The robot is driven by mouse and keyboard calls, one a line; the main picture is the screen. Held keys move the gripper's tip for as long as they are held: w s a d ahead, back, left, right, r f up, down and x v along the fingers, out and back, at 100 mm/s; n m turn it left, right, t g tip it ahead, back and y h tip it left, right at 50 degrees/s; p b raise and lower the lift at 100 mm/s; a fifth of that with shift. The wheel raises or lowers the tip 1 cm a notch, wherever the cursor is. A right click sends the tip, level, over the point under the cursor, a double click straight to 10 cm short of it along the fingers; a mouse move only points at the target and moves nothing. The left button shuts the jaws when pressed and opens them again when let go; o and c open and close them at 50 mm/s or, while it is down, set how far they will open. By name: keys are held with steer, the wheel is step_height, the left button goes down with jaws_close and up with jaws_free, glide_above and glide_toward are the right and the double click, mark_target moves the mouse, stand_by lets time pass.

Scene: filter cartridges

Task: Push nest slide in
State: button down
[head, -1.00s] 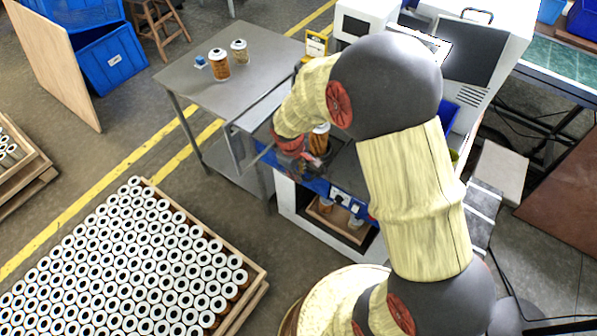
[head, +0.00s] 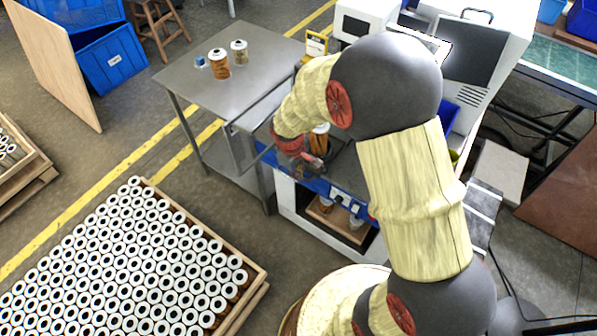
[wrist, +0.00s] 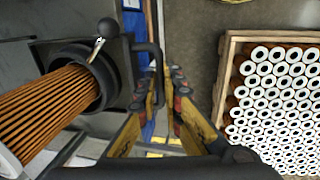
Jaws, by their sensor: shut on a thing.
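The nest (wrist: 85,80) is a dark round cup on a dark slide plate (wrist: 119,75) in the wrist view. A filter cartridge (wrist: 45,108) with orange pleats sits in it. A dark U-shaped handle (wrist: 151,60) stands at the plate's side. My gripper (wrist: 165,78) is shut on this handle, with one finger on each side. In the head view my gripper (head: 312,165) is at the front of the blue-edged station, beside the cartridge (head: 319,140). My arm hides part of the nest and slide there.
A grey table (head: 220,95) left of the station carries two cartridges (head: 219,63) (head: 239,52) and a small blue thing. A pallet of cartridges (head: 130,265) stands at the front left. Below the station, an open bay holds a wooden box (head: 335,222).

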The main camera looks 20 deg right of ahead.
steer(key=w+d+p, duration=0.1)
steer(key=w+d, duration=0.1)
steer(key=d, duration=0.1)
steer(key=w+d+p, duration=0.1)
steer(key=w+d, duration=0.2)
steer(key=d, duration=0.1)
steer(key=w+d+p, duration=0.1)
steer(key=w+d, duration=0.2)
steer(key=d, duration=0.1)
steer(key=shift+w+d, duration=0.2)
steer(key=c, duration=1.9)
jaws_free()
steer(key=shift+s+f, duration=0.1)
steer(key=shift+s, duration=0.05)
steer(key=r, duration=0.4)
steer(key=a+r, duration=0.1)
steer(key=r, duration=0.3)
steer(key=s+a+r, duration=0.1)
steer(key=r, duration=0.2)
steer(key=shift+s+r, duration=0.1)
steer(key=shift+r, duration=0.3)
steer(key=shift+c, duration=0.4)
